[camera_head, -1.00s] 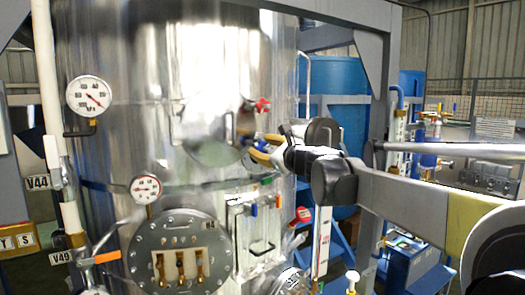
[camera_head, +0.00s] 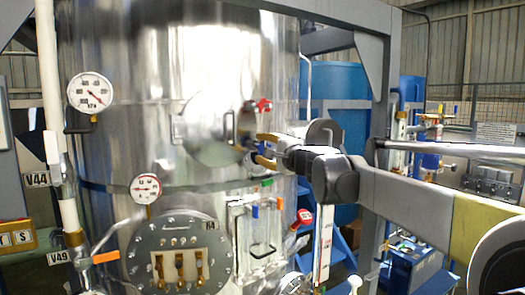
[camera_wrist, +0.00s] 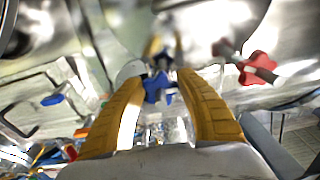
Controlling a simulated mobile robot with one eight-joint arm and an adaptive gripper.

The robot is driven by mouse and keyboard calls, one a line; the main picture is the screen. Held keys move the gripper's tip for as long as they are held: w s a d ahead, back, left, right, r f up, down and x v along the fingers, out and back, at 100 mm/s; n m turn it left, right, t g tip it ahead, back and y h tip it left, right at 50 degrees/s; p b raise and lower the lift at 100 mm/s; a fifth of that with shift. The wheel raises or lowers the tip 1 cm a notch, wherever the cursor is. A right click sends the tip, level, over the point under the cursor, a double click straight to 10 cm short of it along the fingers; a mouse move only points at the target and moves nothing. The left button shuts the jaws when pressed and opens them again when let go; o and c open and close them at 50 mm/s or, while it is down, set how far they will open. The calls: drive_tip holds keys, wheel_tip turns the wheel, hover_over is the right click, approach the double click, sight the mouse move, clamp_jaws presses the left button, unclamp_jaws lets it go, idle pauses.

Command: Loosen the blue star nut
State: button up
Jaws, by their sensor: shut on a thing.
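The blue star nut (camera_wrist: 157,86) shows in the wrist view between the tips of my two yellow fingers, in front of the shiny metal vessel. My gripper (camera_wrist: 160,82) is shut on it, with a finger on each side. In the head view my gripper (camera_head: 254,148) reaches in from the right to the vessel's front, one finger above the other. There the nut is small and mostly hidden by the fingers.
A red star knob (camera_wrist: 258,68) sits close to the right finger; it also shows above my gripper in the head view (camera_head: 264,105). The steel vessel (camera_head: 120,140) carries gauges (camera_head: 90,91) and a round bolted flange (camera_head: 180,236). Valves with coloured handles sit below.

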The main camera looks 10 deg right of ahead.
drive_tip(key=n, duration=0.4)
drive_tip(key=shift+f+n+b, duration=0.1)
drive_tip(key=shift+n+b, duration=0.2)
drive_tip(key=n, duration=0.3)
drive_tip(key=shift+n, duration=0.3)
drive_tip(key=n, duration=0.4)
drive_tip(key=shift+w+d+f+b, duration=0.1)
drive_tip(key=shift+d+b, duration=0.05)
drive_tip(key=shift+b, duration=0.25)
drive_tip(key=n, duration=0.4)
drive_tip(key=shift+d, duration=0.1)
drive_tip(key=n, duration=0.4)
drive_tip(key=shift+n, duration=0.3)
drive_tip(key=n, duration=0.3)
drive_tip(key=shift+d+n, duration=0.15)
drive_tip(key=shift+n, duration=0.25)
drive_tip(key=n, duration=0.3)
drive_tip(key=shift+w, duration=0.1)
drive_tip(key=shift+d+n, duration=0.1)
drive_tip(key=shift+n, duration=2)
drive_tip(key=shift+r, duration=0.2)
